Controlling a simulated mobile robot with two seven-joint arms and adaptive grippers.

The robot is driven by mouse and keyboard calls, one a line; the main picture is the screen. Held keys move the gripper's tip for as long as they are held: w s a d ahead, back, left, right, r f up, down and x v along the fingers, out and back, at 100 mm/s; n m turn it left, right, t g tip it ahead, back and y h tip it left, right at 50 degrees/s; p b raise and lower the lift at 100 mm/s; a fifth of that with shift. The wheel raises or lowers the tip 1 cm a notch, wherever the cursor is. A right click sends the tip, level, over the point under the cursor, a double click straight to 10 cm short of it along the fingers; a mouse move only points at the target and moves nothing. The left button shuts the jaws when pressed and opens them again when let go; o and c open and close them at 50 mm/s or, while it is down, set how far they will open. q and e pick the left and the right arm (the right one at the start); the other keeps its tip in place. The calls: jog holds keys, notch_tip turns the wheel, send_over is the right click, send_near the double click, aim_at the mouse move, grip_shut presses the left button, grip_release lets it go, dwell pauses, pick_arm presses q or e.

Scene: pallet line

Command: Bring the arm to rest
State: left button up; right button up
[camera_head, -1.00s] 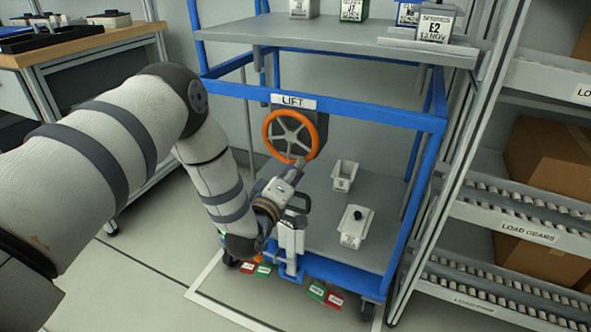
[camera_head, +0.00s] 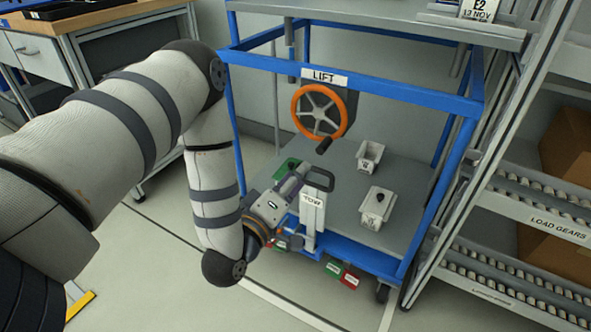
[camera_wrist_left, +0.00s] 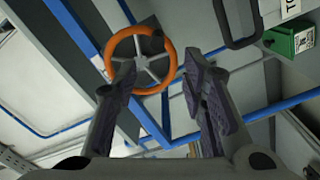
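My left arm comes in from the left in the head view. Its gripper (camera_head: 300,173) is below and left of the orange handwheel (camera_head: 321,111), apart from it, near the upright tow handle (camera_head: 313,205). In the left wrist view, the fingers (camera_wrist_left: 157,66) are spread with nothing between them, and the handwheel (camera_wrist_left: 142,58) shows beyond. The wheel's dark knob (camera_head: 324,145) is at its bottom in the head view. My right gripper is not in view.
The blue-framed cart (camera_head: 400,92) carries two small white bins (camera_head: 369,155) (camera_head: 376,207) on its lower deck. A roller rack (camera_head: 520,205) stands to the right, and a workbench (camera_head: 90,20) is at the back left. A green box (camera_wrist_left: 290,38) shows in the wrist view.

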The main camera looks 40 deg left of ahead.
pick_arm(q)
jog(key=shift+s, duration=0.1)
dwell(0.3)
